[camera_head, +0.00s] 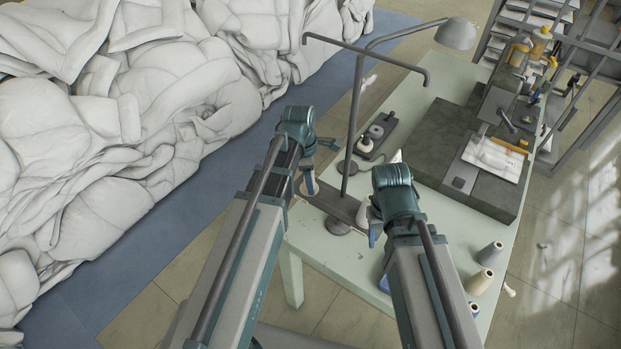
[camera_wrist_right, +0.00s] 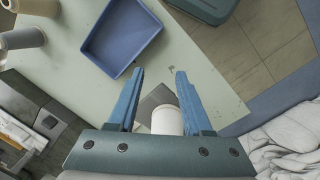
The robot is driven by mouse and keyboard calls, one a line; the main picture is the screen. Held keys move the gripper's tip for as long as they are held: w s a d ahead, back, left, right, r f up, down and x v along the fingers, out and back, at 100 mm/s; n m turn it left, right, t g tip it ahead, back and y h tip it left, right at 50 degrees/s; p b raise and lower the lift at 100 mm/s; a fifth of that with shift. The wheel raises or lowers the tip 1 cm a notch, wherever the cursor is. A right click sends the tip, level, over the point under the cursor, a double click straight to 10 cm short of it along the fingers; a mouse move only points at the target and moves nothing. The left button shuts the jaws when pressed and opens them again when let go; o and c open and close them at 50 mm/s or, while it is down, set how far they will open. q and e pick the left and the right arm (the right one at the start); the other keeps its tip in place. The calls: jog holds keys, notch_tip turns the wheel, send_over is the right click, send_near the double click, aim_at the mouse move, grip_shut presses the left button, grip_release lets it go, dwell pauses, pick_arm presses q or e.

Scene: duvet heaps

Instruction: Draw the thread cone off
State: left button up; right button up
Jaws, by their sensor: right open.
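A white thread cone (camera_head: 365,214) stands near the grey thread stand (camera_head: 347,175), beside my right gripper in the head view. In the right wrist view the white cone (camera_wrist_right: 167,121) shows between the bases of the blue fingers, with a grey plate (camera_wrist_right: 158,98) beyond it. My right gripper (camera_wrist_right: 159,72) is open, one finger on each side of the cone's outline; contact cannot be told. My left gripper (camera_head: 309,184) hangs left of the stand's pole, near the table's edge. Its fingers are small and partly hidden, so its opening is unclear.
Several thread cones (camera_head: 490,253) stand at the table's right edge. A blue tray (camera_wrist_right: 121,36) lies on the pale green table (camera_head: 330,250). The stand's arms and a lamp (camera_head: 455,34) rise above it. A sewing machine (camera_head: 497,110) is at the back. White duvets (camera_head: 120,120) heap at the left.

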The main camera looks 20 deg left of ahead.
pick_arm(q)
jog(key=c, duration=0.8)
jog(key=shift+r+p, duration=3.75)
jog(key=shift+r, duration=0.05)
